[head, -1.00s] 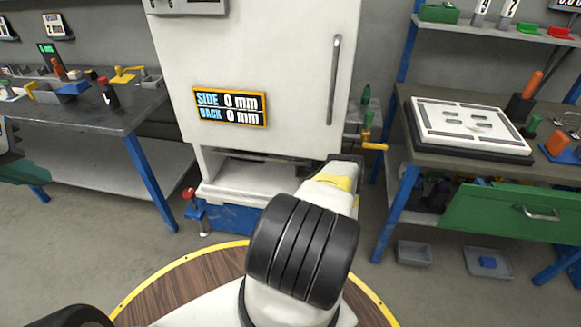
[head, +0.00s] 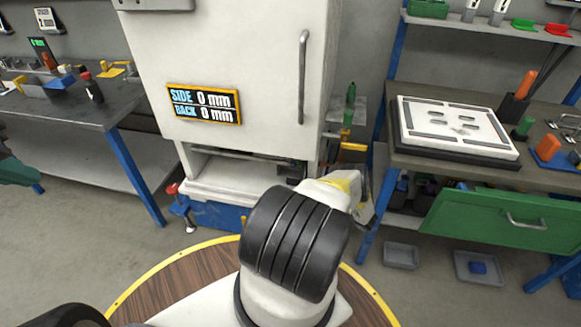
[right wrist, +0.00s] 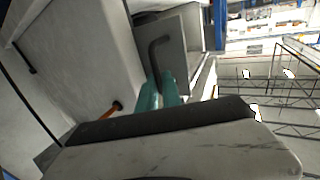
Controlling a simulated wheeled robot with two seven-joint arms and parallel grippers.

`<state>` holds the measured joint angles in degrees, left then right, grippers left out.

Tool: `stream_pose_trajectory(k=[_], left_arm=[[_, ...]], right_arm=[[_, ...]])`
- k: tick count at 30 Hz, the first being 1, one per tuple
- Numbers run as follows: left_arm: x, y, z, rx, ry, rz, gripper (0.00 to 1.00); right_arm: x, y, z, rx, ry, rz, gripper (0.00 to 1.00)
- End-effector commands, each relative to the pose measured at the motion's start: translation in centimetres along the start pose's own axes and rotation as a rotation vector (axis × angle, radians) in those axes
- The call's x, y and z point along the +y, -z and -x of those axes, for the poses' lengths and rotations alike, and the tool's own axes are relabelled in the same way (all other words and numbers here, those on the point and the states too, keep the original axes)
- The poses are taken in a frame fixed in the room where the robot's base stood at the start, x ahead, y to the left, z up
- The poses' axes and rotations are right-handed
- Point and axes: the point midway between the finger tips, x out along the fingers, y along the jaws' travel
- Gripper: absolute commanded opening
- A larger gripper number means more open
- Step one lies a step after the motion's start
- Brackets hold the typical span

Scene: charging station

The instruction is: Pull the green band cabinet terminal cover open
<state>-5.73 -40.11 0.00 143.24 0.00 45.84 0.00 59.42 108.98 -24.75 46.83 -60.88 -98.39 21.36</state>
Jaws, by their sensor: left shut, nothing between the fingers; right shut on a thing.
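The white cabinet (head: 235,65) stands ahead in the head view, with a long vertical handle at its right edge. I see no green band on it. In the right wrist view a grey cover (right wrist: 180,50) with a dark bent handle (right wrist: 158,47) stands out beside the pale cabinet wall (right wrist: 80,50); how far it is open is hard to tell. My right gripper (right wrist: 160,92), with teal fingers, is shut on this handle. In the head view my right arm hides its fingers and most of the cover.
A workbench (head: 60,100) with tools stands left. At right are another bench with a white plate (head: 455,128), a green drawer (head: 500,220) and floor trays (head: 400,255). A yellow-handled part (head: 352,147) sits close to the cabinet's right side. Some floor between is clear.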

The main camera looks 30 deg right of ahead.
Motion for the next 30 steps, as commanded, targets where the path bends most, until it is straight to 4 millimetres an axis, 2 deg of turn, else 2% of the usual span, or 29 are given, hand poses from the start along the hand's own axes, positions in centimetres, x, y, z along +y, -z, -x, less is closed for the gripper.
stream_pose_trajectory(k=[1,14,15,17,26,30], left_arm=[[0.0,0.0,0.0,0.0,0.0,0.0,0.0],[0.0,0.0,0.0,0.0,0.0,0.0,0.0],[0.0,0.0,0.0,0.0,0.0,0.0,0.0],[0.0,0.0,0.0,0.0,0.0,0.0,0.0],[0.0,0.0,0.0,0.0,0.0,0.0,0.0],[0.0,0.0,0.0,0.0,0.0,0.0,0.0]], right_arm=[[0.6,0.9,-0.5,0.018,0.003,0.013,0.0],[0.5,0.9,-0.6,0.02,0.01,0.013,0.0],[0.5,0.9,-0.6,0.02,0.01,0.013,0.17],[0.5,0.9,-0.6,0.02,0.01,0.014,0.28],[0.5,0.8,-0.4,0.017,0.011,0.012,0.3],[0.5,0.7,0.6,0.014,0.008,0.011,0.3]])
